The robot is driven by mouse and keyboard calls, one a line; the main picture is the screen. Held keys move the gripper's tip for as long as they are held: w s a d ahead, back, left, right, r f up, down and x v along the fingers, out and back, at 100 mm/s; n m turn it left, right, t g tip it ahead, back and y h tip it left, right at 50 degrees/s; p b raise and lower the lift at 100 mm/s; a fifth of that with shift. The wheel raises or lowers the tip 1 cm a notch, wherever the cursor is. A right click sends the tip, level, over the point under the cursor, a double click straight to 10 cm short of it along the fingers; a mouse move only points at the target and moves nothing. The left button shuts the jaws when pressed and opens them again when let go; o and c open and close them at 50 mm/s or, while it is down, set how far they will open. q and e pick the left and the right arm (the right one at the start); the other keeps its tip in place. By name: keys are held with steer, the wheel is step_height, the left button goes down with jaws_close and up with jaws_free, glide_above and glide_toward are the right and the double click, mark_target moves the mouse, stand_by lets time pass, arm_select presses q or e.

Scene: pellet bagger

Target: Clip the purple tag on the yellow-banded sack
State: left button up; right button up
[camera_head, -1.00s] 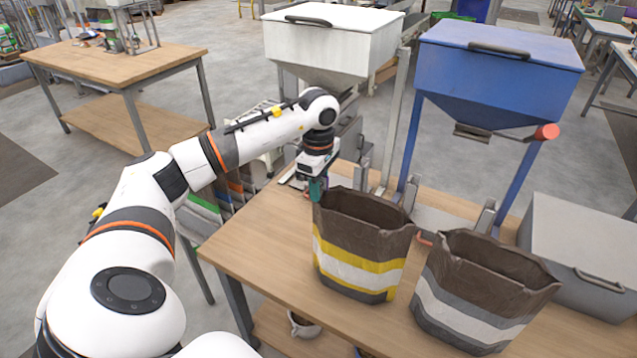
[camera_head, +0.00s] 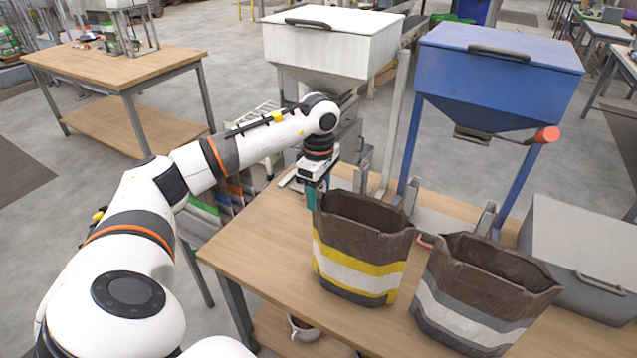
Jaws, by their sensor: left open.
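The yellow-banded sack (camera_head: 362,262) stands upright and open-topped on the wooden table, brown with a white band between yellow stripes. My left gripper (camera_head: 316,194) points down at the sack's far left top corner, its teal fingers close beside the rim. It is open; I cannot tell whether a finger touches the sack. I cannot make out the purple tag; the fingers and the sack's rim may hide it. My right gripper is not in view.
A second brown sack (camera_head: 477,300) with grey and white bands stands to the right, beside a grey lidded box (camera_head: 580,250). A white hopper (camera_head: 333,45) and a blue hopper (camera_head: 497,75) rise behind. The table (camera_head: 255,245) is clear left of the sacks.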

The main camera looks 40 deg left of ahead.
arm_select(q)
step_height(320, 180, up, 10)
steer(key=shift+w+r+b, duration=0.1)
steer(key=shift+r+b, duration=0.05)
steer(key=shift+b, duration=0.5)
steer(key=shift+r, duration=0.75)
